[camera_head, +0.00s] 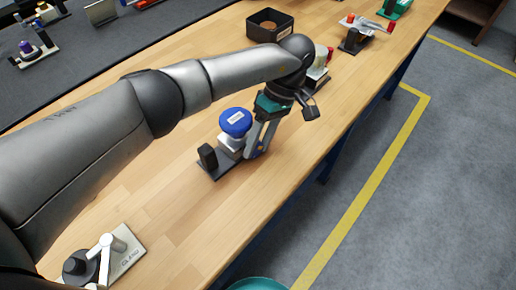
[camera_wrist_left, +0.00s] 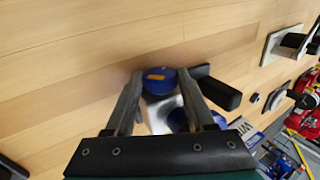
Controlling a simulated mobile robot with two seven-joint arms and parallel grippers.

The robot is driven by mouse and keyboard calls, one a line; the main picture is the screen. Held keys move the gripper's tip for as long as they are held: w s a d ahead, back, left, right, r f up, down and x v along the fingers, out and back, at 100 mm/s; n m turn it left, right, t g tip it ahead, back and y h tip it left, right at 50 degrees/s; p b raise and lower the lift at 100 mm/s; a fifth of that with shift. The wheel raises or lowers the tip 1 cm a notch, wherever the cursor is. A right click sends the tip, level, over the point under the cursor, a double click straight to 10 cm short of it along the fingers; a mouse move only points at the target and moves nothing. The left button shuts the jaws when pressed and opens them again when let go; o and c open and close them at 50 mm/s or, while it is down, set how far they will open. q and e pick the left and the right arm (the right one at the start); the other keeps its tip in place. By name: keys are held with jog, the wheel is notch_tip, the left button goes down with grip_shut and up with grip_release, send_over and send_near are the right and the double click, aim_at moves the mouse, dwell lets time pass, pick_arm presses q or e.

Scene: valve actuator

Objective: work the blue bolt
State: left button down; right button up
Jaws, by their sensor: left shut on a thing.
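The valve actuator (camera_head: 230,144) stands on the wooden bench, with a round blue cap (camera_head: 235,121) on top, a white body and a dark base. The blue bolt (camera_head: 261,149) is at its right side, mostly hidden by the fingers in the head view. In the left wrist view the blue bolt (camera_wrist_left: 159,79) shows its round end with an orange mark. My left gripper (camera_head: 255,147) is shut on the blue bolt, one finger on either side. The blue cap is partly hidden behind a finger in the wrist view. My right gripper is not in view.
A black open box (camera_head: 270,25) and a device with red ends (camera_head: 360,32) stand farther along the wooden bench (camera_head: 170,200). A plate with a white lever (camera_head: 112,250) is near the front left. The bench's right edge is close to the gripper.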

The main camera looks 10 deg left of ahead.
pick_arm(q)
jog(key=shift+b, duration=0.3)
jog(key=shift+c, duration=1.2)
grip_release()
jog(key=v, duration=1.2)
jog(key=shift+d, duration=0.2)
jog(key=shift+w+f, duration=0.1)
